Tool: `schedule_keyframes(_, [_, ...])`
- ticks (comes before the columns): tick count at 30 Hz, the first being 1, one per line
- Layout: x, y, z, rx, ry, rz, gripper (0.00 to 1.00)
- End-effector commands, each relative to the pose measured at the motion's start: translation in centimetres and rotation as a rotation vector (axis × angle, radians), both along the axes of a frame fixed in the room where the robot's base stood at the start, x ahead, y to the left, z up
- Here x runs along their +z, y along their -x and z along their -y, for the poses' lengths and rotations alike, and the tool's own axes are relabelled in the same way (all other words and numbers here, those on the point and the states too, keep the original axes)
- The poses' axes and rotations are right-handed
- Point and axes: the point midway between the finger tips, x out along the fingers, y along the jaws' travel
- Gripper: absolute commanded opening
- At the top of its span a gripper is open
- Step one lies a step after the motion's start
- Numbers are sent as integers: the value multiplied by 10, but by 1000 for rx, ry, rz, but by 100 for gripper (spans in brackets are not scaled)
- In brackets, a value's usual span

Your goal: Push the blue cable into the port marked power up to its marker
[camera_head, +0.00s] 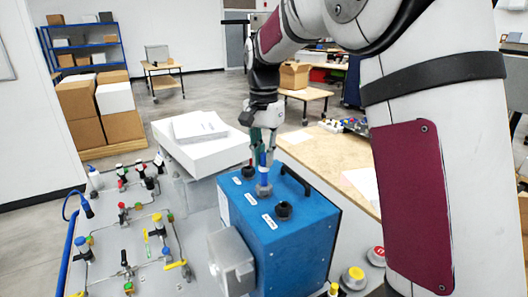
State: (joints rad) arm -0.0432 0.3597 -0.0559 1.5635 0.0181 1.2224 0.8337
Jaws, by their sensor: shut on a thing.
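My gripper (263,146) is shut on a slim blue cable end (263,166), held upright over the blue analyser box (303,243). The lower end of the cable end meets a grey round port (264,189) in the middle of the box top. I cannot tell how deep it sits or where its marker is. A black port (283,210) is nearer, and another dark port (248,170) is farther back. Small white labels lie beside the ports, too small to read, so I cannot tell which is marked power.
A black handle (295,181) rises on the box top, right of the cable end. A grey housing (232,262) sits on the box's left side. A panel with valves and tubes (130,240) lies left. White boxes (205,150) stand behind; yellow and red buttons (354,277) are right.

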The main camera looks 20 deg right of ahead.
Motion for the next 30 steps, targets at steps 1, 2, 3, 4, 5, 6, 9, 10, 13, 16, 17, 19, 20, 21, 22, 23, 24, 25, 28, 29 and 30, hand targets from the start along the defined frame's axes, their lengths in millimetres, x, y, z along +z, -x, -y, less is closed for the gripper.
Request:
schedule_keyframes(1, [-2,0,0,0,0,0,0])
schedule_keyframes(2, [-3,0,0,0,0,0,0])
schedule_keyframes(3, [-4,0,0,0,0,0,0])
schedule_keyframes(4, [-5,0,0,0,0,0,0])
schedule_keyframes(5, [-6,0,0,0,0,-1,0])
schedule_keyframes(6, [-7,0,0,0,0,-1,0])
schedule_keyframes(9, [-10,0,0,0,0,-1,0])
schedule_keyframes(10, [-11,0,0,0,0,-1,0])
schedule_keyframes(13, [-14,0,0,0,0,-1,0])
schedule_keyframes(16, [-18,0,0,0,0,-1,0])
schedule_keyframes(17, [-19,0,0,0,0,-1,0])
schedule_keyframes(19, [-21,0,0,0,0,-1,0])
schedule_keyframes(20, [-22,0,0,0,0,-1,0])
schedule_keyframes(21, [-23,0,0,0,0,-1,0])
schedule_keyframes(22, [-24,0,0,0,0,0,0])
schedule_keyframes(23, [-25,0,0,0,0,0,0])
schedule_keyframes(24, [-26,0,0,0,0,0,0])
schedule_keyframes(25, [-27,0,0,0,1,-1,0])
schedule_keyframes(28, [-30,0,0,0,0,-1,0])
schedule_keyframes(29, [-31,0,0,0,0,-1,0])
schedule_keyframes(30, [-32,0,0,0,0,-1,0])
